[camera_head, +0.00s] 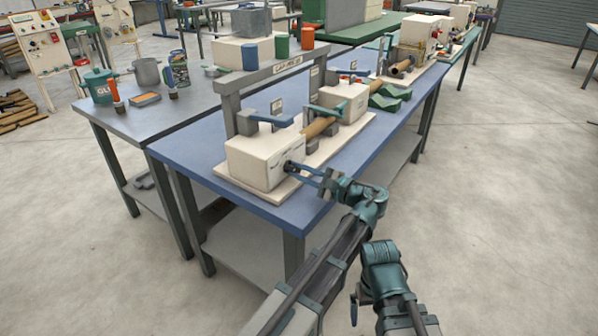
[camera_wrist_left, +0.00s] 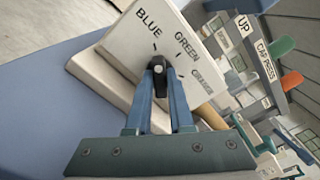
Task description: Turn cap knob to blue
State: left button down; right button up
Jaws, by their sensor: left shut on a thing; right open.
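The cap knob (camera_wrist_left: 158,72) is a small black knob on the face of a white box (camera_head: 250,160) at the near end of the blue table. My right gripper (camera_head: 356,303) is open and empty, low in front of the table.
A grey frame (camera_head: 280,70) with a label stands over the machine and carries blue, green and orange cups (camera_head: 307,37). A wooden roller (camera_head: 318,127) and another white box (camera_head: 343,100) lie behind. The blue table's (camera_head: 185,150) left strip is clear.

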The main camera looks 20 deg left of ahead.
pick_arm(q)
jog(key=shift+n, duration=0.6)
jog(key=c, duration=0.8)
grip_release()
jog(key=shift+d, duration=0.1)
